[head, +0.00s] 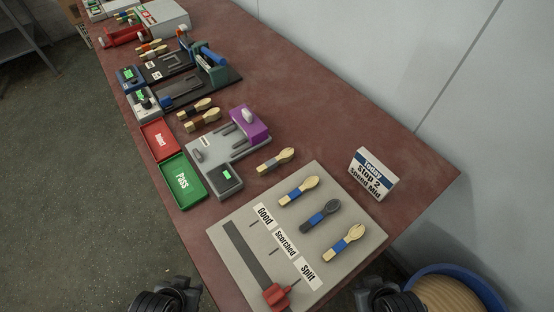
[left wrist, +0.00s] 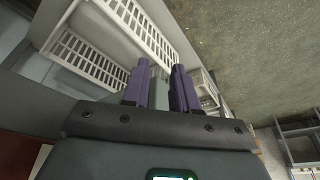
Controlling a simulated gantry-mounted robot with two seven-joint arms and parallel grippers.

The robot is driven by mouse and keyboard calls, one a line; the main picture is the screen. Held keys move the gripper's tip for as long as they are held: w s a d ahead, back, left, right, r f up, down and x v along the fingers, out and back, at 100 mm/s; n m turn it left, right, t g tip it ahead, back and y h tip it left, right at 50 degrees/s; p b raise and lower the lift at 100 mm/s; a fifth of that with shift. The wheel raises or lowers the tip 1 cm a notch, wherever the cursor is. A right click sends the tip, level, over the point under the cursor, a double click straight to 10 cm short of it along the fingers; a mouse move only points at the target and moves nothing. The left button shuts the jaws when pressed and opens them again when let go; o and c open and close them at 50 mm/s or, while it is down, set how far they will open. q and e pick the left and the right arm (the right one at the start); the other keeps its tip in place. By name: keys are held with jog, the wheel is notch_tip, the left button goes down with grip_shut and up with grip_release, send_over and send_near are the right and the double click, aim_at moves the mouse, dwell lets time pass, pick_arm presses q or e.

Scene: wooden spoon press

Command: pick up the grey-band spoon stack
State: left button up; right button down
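The grey-band spoon stack (head: 276,160) lies on the red-brown bench in the head view, between the grey fixture with the purple block and the pale sorting board. It is light wood with a grey band near the handle; how many spoons it holds is too small to tell. My left gripper (left wrist: 158,78) shows only in the left wrist view. Its two purple fingers stand apart, with no spoon seen between them, and it points at floor and white racks, away from the bench top. My right gripper's fingers are not in view; only dark arm parts show at the head view's bottom edge.
The sorting board (head: 215,231) carries blue-band spoons and a red slider. The fixture's purple block (head: 249,123) stands near the stack. Green Pass (head: 182,181) and red Reject (head: 159,140) trays lie left. A sign (head: 372,174) stands right.

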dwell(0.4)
pick_arm(q)
jog(key=o, duration=0.5)
jog(key=shift+c, duration=0.2)
jog(key=shift+r, duration=0.1)
